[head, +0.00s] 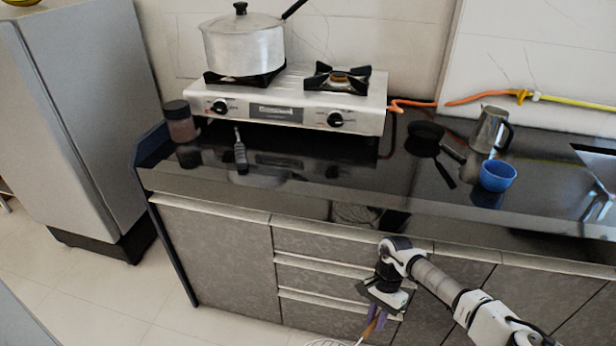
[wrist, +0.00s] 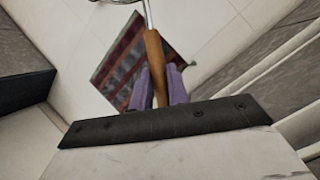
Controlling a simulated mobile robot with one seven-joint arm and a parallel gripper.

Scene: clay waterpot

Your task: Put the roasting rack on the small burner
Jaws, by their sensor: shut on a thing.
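My gripper (head: 376,318) hangs low in front of the drawers, below the counter. Its purple fingers, also in the wrist view (wrist: 158,84), are shut on the wooden handle of the roasting rack (wrist: 153,52). The rack's wire part (head: 326,343) shows at the bottom edge of the head view and is mostly cut off. The small burner (head: 338,79) is the right one on the silver stove (head: 260,112) and is bare, with a black pan support. It lies above and well behind my gripper.
A lidded pot (head: 243,50) stands on the left burner. A jar (head: 180,122), black pan (head: 426,132), metal jug (head: 489,130) and blue cup (head: 497,176) stand on the dark counter (head: 330,185). An orange hose (head: 410,103) runs right from the stove. A patterned mat (wrist: 122,65) lies on the floor.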

